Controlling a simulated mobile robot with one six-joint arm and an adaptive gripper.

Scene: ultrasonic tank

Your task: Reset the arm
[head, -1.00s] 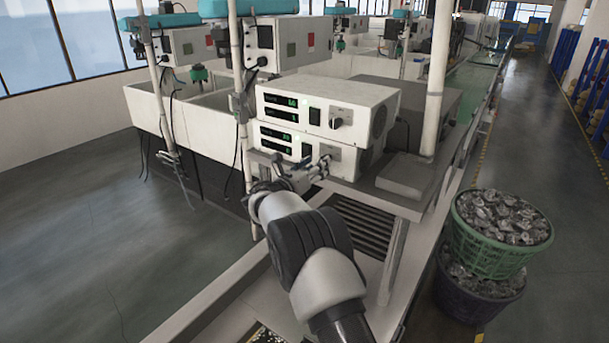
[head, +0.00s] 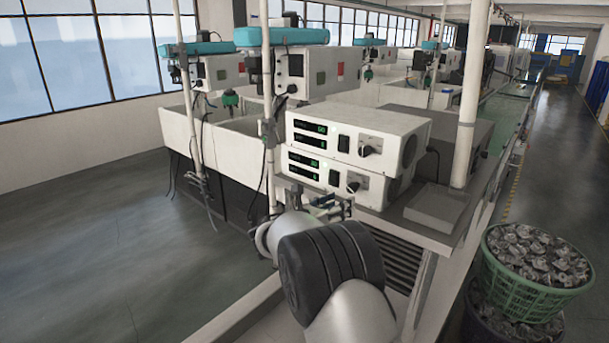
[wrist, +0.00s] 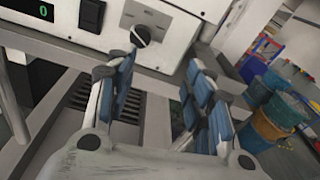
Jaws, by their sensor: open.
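My gripper (head: 325,206) is at the end of my arm, in front of the lower control box (head: 336,174) in the head view. In the wrist view my gripper (wrist: 160,95) has its blue-padded fingers spread apart with nothing between them. A dark knob (wrist: 141,36) on the white box shows beyond the fingers, and I see a gap between them and it. The upper control box (head: 352,134) sits on the lower one, and both show green digits. In the head view my arm partly hides the fingers.
The boxes stand on a grey bench (head: 447,238) with a flat grey block (head: 435,205). A white post (head: 470,95) rises behind it. A green basket of metal parts (head: 525,285) stands on a dark one at the right. White tanks (head: 178,128) are behind. The left floor is clear.

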